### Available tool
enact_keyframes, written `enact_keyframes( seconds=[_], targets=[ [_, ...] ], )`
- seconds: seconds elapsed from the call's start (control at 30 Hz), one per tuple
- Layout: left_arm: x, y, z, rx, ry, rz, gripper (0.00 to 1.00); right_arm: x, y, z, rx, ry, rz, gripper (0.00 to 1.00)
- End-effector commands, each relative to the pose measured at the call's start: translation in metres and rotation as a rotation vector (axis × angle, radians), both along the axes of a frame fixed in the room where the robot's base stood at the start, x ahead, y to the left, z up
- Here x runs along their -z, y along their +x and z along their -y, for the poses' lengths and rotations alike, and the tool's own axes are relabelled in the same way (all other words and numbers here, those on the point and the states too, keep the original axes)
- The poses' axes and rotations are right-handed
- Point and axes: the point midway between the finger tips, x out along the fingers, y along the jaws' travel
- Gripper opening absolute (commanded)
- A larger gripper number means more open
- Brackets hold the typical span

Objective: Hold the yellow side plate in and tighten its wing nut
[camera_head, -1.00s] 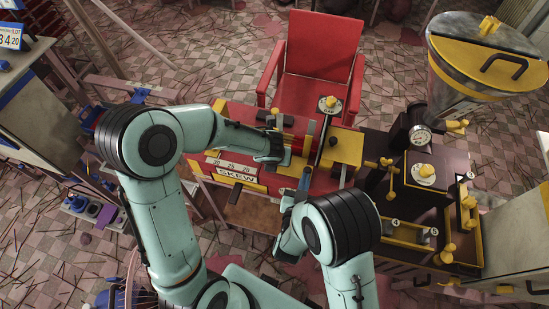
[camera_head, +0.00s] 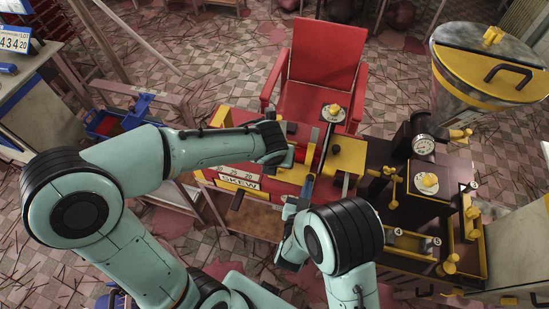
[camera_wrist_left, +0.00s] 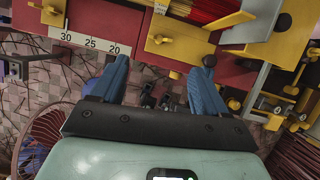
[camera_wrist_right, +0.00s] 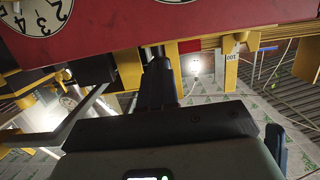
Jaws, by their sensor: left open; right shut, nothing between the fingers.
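In the left wrist view a yellow plate (camera_wrist_left: 185,40) with a small yellow knob (camera_wrist_left: 158,40), possibly the wing nut, is on the red machine's side, beside a 30-25-20 scale. Which piece is the side plate is not certain. My left gripper (camera_wrist_left: 157,88) is open, its blue fingers apart below the plate, with nothing between them; it also shows over the machine in the head view (camera_head: 283,157). My right gripper (camera_head: 303,193) is shut and empty at the machine's near edge. In the right wrist view its fingers (camera_wrist_right: 160,75) are dark below the red body.
A yellow block (camera_head: 347,155) sits right of my grippers. Right of it stands a dark cabinet (camera_head: 400,205) with yellow knobs and a gauge. A red chair (camera_head: 322,60) stands behind. A yellow-lidded drum (camera_head: 485,65) is at the back right. Sticks litter the tiled floor.

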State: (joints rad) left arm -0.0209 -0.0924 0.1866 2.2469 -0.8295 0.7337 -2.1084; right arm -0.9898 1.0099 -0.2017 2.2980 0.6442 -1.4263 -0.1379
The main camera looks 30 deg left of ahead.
Motion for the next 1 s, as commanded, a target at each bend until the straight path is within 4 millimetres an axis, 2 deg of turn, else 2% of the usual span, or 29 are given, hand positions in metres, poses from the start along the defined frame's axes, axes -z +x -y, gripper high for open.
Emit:
enact_keyframes(
  seconds=[0.37,0.47,0.57,0.9,1.0],
  targets=[
    [-0.003,-0.001,0.000,0.000,0.000,0.001,0.74,0.000,0.000,0.000,0.000,0.000,0.000,0.00],
    [-0.009,-0.002,0.001,-0.001,0.000,0.005,0.74,0.000,0.000,0.000,0.000,0.000,-0.001,0.00],
    [-0.023,-0.007,0.003,0.000,-0.001,0.008,0.74,0.000,0.000,0.000,0.000,0.000,-0.001,0.00],
    [-0.088,-0.034,0.013,0.002,-0.001,0.007,0.74,0.000,0.000,0.000,0.000,0.000,0.000,0.00],
    [-0.101,-0.039,0.014,0.001,0.000,0.004,0.74,0.000,0.000,0.000,0.000,0.000,0.000,0.00]
  ],
)
